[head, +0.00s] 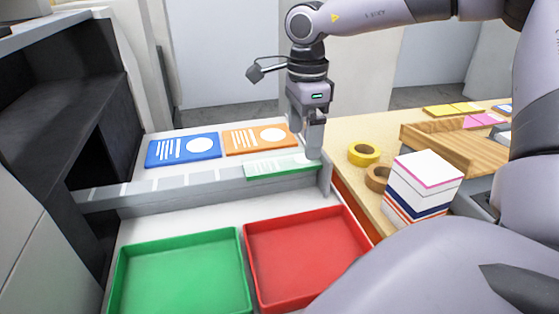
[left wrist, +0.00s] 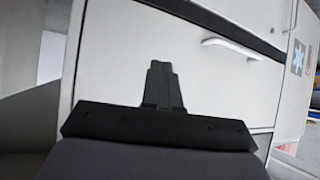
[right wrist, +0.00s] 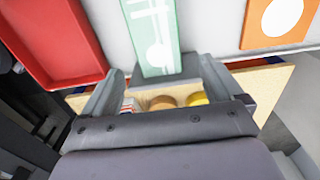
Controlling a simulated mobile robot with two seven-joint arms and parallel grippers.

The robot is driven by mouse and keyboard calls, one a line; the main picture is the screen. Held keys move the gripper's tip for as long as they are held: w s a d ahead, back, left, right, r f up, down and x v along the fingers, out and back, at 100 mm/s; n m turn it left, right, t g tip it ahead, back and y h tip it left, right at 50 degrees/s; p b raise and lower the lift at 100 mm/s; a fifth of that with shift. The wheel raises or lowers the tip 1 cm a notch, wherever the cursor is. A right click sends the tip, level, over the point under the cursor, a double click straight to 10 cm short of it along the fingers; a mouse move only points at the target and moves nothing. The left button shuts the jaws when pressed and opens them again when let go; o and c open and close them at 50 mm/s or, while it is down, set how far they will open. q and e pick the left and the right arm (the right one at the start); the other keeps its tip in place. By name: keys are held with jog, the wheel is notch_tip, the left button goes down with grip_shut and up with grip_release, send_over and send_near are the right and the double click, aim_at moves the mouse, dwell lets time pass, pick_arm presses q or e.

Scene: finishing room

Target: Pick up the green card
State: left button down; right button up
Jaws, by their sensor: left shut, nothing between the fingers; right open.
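The green card (head: 280,166) lies pale green with white markings on the light ledge, in front of the orange card. Its right end is close to my right gripper (head: 308,150), which points down over it. In the right wrist view the green card (right wrist: 152,35) reaches down between the two open fingers of my right gripper (right wrist: 150,85); I cannot tell whether they touch it. My left gripper (left wrist: 160,72) is shut and empty in the left wrist view, in front of a white drawer front.
A blue card (head: 183,150) and an orange card (head: 261,138) lie behind. A green tray (head: 182,237) and a red tray (head: 345,287) stand in front, both empty. Yellow tape (head: 364,154), brown tape (head: 377,178) and a stacked block (head: 427,180) are on the wooden table at right.

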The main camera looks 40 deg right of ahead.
aim_at(301, 159)
notch_tip(301, 159, down, 4)
jog(key=shift+a, duration=0.15)
jog(key=c, duration=1.1)
jog(key=shift+r, duration=0.15)
